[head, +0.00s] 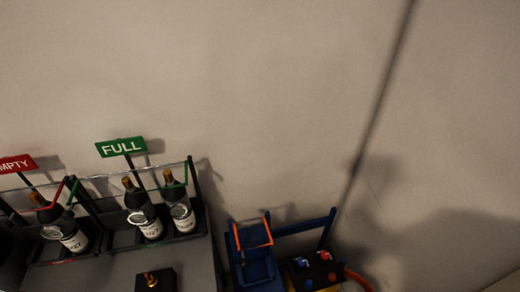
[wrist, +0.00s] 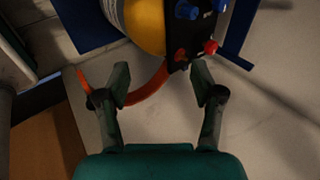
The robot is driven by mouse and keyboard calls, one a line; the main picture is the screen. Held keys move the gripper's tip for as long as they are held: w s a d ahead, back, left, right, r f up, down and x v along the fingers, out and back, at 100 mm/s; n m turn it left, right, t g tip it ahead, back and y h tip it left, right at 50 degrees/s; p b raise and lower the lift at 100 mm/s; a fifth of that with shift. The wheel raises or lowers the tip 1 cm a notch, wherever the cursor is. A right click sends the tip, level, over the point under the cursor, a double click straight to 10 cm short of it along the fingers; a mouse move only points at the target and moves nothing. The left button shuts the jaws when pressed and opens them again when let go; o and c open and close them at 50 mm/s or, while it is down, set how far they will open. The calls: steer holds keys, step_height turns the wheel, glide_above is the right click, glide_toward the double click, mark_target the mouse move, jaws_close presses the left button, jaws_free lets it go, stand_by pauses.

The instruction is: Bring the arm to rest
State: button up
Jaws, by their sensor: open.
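My gripper (wrist: 161,84) is in the wrist view, with its two dark green fingers spread apart and nothing held between them. An orange-red hose (wrist: 150,92) curves behind the left finger toward a black panel (wrist: 205,32) with blue and red knobs. I cannot tell whether the finger touches the hose. A yellow rounded body (wrist: 146,22) sits beside the panel, beyond the fingertips. My gripper does not show in the head view. There the knob panel (head: 313,269) is at the bottom edge, right of a blue frame (head: 256,268) with an orange bar.
In the head view, a rack under a green FULL sign (head: 121,146) holds two bottles. A rack by a partly cut-off red sign (head: 17,164) holds a bottle at left. A black box (head: 155,280) with a brass fitting stands in front. The wall behind is bare.

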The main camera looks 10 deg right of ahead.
steer(key=s+a+r+n+t, duration=0.4)
steer(key=s+r+n, duration=0.5)
steer(key=r, duration=0.3)
steer(key=s+a+r+n+t+y, duration=0.1)
steer(key=s+a+r+n+t, duration=0.2)
steer(key=s+r+n, duration=0.6)
step_height(320, 180, up, 4)
steer(key=shift+a+f+t, duration=0.2)
steer(key=shift+a+t, duration=0.2)
steer(key=shift+a, duration=0.4)
